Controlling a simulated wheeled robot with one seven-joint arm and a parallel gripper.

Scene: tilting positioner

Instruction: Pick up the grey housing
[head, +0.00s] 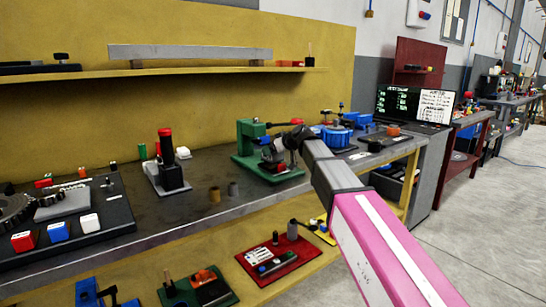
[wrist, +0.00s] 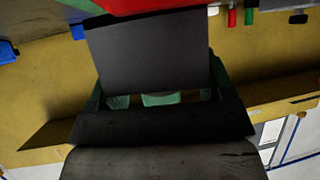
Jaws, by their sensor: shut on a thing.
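My gripper (head: 284,146) is at the green tilting positioner (head: 246,150) on the workbench, with my arm coming in from the lower right. In the head view the fingertips are small and partly hidden among dark and red parts. In the wrist view a dark grey flat-faced block (wrist: 148,55), which looks like the grey housing, fills the space in front of my gripper. My gripper is shut on it. Green parts (wrist: 160,99) show behind its lower edge. I cannot tell whether the block touches the positioner.
A yellow back panel (head: 200,105) with a shelf rises behind.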

